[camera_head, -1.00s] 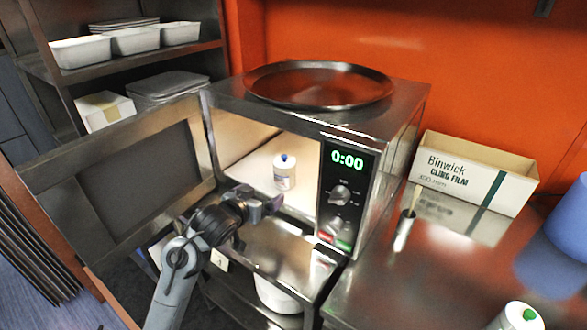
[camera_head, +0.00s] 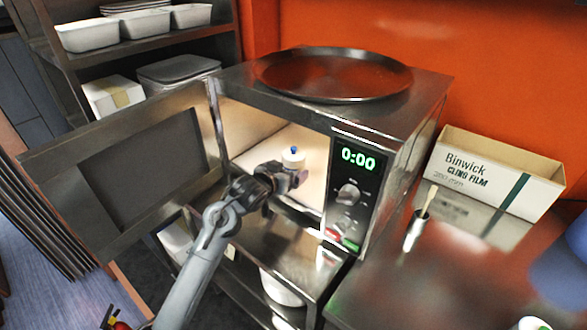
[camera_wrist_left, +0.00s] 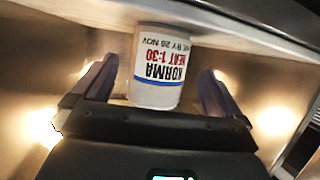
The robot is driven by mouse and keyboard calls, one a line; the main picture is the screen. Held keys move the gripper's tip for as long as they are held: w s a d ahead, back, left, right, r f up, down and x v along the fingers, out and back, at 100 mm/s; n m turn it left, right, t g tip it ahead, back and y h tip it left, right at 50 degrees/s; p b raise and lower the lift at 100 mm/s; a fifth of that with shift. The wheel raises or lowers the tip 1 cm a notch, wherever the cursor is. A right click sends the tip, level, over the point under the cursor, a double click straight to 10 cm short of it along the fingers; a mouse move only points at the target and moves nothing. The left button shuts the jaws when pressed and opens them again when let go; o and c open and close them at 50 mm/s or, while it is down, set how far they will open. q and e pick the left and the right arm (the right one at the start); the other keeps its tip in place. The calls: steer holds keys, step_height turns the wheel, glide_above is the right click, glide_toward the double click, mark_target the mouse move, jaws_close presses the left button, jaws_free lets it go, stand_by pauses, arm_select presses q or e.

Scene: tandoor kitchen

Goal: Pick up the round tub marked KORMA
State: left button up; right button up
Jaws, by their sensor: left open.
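My left gripper (camera_head: 288,177) is open at the microwave's mouth, in front of the tub. In the wrist view its fingers (camera_wrist_left: 155,88) lie on either side of the tub, with a gap showing on each side. The tub's lower part is hidden behind the gripper in the head view. My right gripper is out of view.
The microwave door (camera_head: 135,180) hangs open to the left of my arm. A dark round tray (camera_head: 335,75) lies on top of the microwave. A cling film box (camera_head: 490,175) and a metal cup with a brush (camera_head: 416,228) stand on the steel counter to the right.

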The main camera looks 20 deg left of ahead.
arm_select(q)
steer(key=shift+p+x, duration=0.4)
steer(key=shift+x, duration=1.75)
steer(key=shift+d+r, duration=0.1)
steer(key=shift+r, duration=0.05)
steer(key=shift+c, duration=0.3)
steer(key=c, duration=1)
steer(key=shift+r, duration=0.15)
steer(key=shift+c, duration=1.3)
